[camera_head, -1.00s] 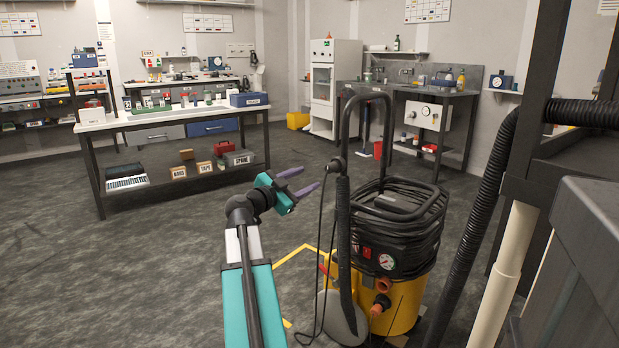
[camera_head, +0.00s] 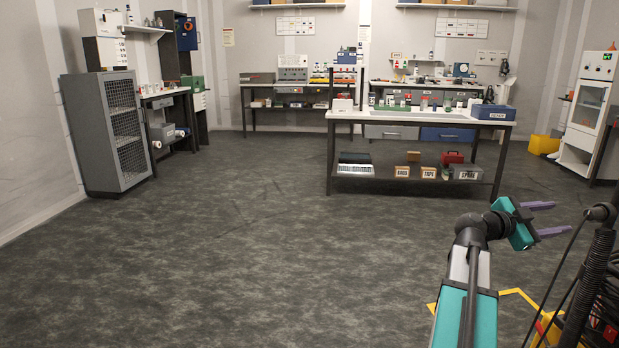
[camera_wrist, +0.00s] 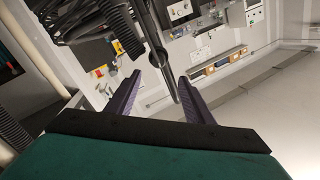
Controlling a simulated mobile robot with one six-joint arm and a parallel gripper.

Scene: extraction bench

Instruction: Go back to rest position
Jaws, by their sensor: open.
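My gripper (camera_head: 545,219) is at the lower right of the head view, with its two purple fingers apart and pointing right. It is open, and I see nothing held between the fingers. In the wrist view my gripper (camera_wrist: 160,98) also shows its fingers spread. A dark rod-like part (camera_wrist: 163,50) appears beyond the fingers there; I cannot tell how far it is from them. At the right edge of the head view, a black hose (camera_head: 590,270) of the yellow machine (camera_head: 545,330) stands close to the fingertips.
A bench (camera_head: 400,115) with a lower shelf stands ahead. A grey mesh cabinet (camera_head: 105,135) is at the left wall. A white cabinet (camera_head: 588,120) and a yellow box (camera_head: 543,145) stand at the right. The dark floor (camera_head: 240,250) is clear at left and centre.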

